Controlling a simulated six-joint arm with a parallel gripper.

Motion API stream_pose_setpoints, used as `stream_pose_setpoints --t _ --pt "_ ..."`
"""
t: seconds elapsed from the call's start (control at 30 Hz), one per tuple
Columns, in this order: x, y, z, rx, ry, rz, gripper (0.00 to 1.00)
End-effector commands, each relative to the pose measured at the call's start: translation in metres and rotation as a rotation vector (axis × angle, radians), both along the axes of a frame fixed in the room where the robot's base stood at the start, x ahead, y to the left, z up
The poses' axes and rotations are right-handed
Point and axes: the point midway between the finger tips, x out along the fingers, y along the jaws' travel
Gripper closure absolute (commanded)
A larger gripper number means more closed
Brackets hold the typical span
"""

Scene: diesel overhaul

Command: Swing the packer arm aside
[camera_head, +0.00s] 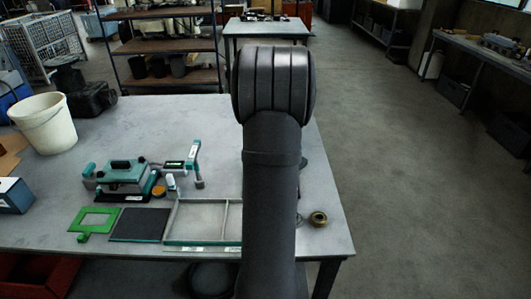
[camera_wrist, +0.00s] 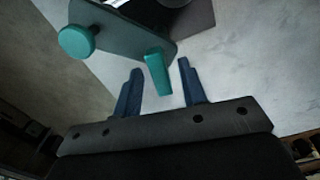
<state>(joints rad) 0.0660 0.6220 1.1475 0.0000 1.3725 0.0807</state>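In the wrist view my gripper (camera_wrist: 160,66) is open, its two dark blue fingers apart. A teal peg-like handle (camera_wrist: 157,75) reaches down between the fingertips, with gaps on both sides. It joins a dark grey plate (camera_wrist: 125,35) that also carries a round teal knob (camera_wrist: 76,41). I cannot tell for certain whether this plate is the packer arm. In the head view my own arm hides the gripper and whatever stands behind it; only a dark edge (camera_head: 303,164) shows to its right.
On the grey table (camera_head: 190,115) stand a teal-topped device (camera_head: 125,172), a teal stand (camera_head: 194,155), a green frame (camera_head: 97,219), a dark pad (camera_head: 140,224), a divided tray (camera_head: 167,220) and a white bucket (camera_head: 45,124). A brass ring (camera_head: 319,219) lies near the right edge.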

Motion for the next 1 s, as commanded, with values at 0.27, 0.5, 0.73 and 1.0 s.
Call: stream_pose_setpoints --t 0.27,0.5,0.73,1.0 --pt "0.001 0.000 0.031 -0.001 -0.004 0.000 0.62" --pt "0.000 0.000 0.052 0.000 0.000 0.000 0.62" --pt "0.000 0.000 0.054 0.000 0.000 0.000 0.62" --pt "0.001 0.000 0.062 0.000 -0.003 0.000 0.62"
